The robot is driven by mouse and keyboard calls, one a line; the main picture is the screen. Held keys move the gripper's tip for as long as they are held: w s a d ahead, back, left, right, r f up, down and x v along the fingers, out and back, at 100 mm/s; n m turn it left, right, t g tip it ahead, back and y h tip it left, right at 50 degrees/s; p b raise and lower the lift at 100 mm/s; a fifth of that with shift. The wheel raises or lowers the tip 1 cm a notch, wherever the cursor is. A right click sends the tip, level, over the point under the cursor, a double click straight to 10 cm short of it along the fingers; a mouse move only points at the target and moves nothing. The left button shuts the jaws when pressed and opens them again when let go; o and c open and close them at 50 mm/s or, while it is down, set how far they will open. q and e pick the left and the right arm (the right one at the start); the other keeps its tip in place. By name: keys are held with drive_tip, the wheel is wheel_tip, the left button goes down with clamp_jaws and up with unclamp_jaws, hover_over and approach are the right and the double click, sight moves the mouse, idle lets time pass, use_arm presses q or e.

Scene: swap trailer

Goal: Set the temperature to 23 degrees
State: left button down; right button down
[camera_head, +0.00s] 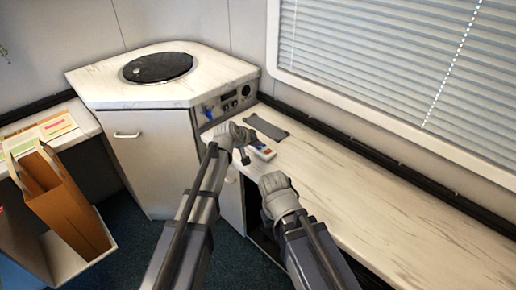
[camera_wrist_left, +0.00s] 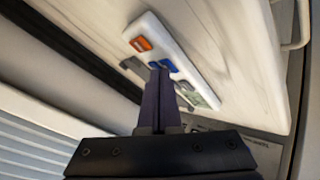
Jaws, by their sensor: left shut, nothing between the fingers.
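A small white remote (camera_head: 263,151) with a display and coloured buttons sits on the pale marbled counter. In the left wrist view the remote (camera_wrist_left: 178,58) shows an orange button (camera_wrist_left: 141,44), blue buttons (camera_wrist_left: 169,65) and a grey display (camera_wrist_left: 200,96). My left gripper (camera_head: 244,158) is shut and empty, right beside the remote in the head view. In the left wrist view its closed fingertips (camera_wrist_left: 159,72) overlap the remote's edge by the blue buttons; I cannot tell whether they touch. The wrist of my right arm shows in the head view, but its fingers do not. The displayed number is unreadable.
The long counter (camera_head: 365,205) is mostly clear to the right, below a window with blinds (camera_head: 380,50). A dark grey flat piece (camera_head: 266,127) lies behind the remote. A corner cabinet (camera_head: 155,160) with a control panel (camera_head: 232,100) stands behind left.

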sight(257, 150)
use_arm(q)
drive_tip(key=shift+f, duration=0.1)
idle(0.4)
drive_tip(key=shift+r+p, duration=0.7)
drive_tip(key=shift+r, duration=0.1)
drive_tip(key=shift+r, duration=0.1)
wheel_tip(257, 150, up, 5)
drive_tip(key=p, duration=0.5)
idle(0.4)
